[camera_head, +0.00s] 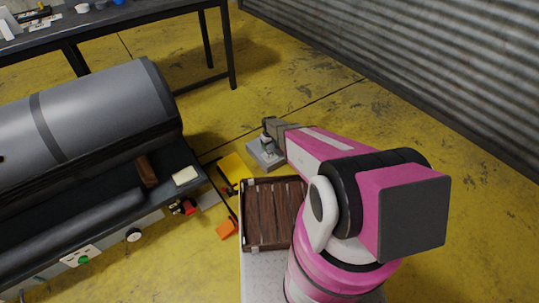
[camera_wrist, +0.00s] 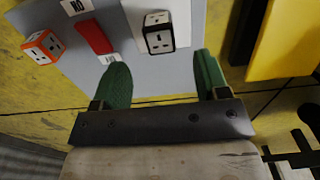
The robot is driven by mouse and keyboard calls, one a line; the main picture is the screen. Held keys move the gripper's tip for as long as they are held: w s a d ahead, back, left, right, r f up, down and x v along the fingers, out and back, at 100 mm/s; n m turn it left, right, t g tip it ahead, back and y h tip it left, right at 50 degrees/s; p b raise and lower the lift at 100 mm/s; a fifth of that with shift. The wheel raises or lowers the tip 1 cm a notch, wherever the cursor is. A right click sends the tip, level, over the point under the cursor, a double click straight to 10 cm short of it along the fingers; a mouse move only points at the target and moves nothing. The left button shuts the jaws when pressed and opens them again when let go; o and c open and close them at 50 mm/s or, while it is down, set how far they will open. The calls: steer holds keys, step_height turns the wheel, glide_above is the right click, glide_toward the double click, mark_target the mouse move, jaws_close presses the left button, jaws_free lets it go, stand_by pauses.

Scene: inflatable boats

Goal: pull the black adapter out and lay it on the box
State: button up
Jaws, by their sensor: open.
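In the wrist view, the black adapter (camera_wrist: 159,33), a white socket cube with black edges, sits on a white plate on a grey panel (camera_wrist: 217,30). My gripper (camera_wrist: 160,62) is open, with two green fingers apart and nothing between them. The adapter shows just beyond the fingertips, roughly in line with the gap. In the head view, my gripper (camera_head: 267,128) is over the small grey panel (camera_head: 260,160) on the floor; the adapter cannot be made out there. A brown wooden box (camera_head: 262,215) stands nearer my body.
An orange-edged adapter (camera_wrist: 42,47) and a red bar (camera_wrist: 95,37) are left of the black adapter. A yellow object (camera_head: 233,167) lies beside the panel. The floor at right is clear.

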mark_target(269, 151)
step_height(269, 151, down, 7)
steer(key=shift+f, duration=0.15)
stand_by(0.4)
stand_by(1.0)
jaws_close()
steer(key=shift+r, duration=3.05)
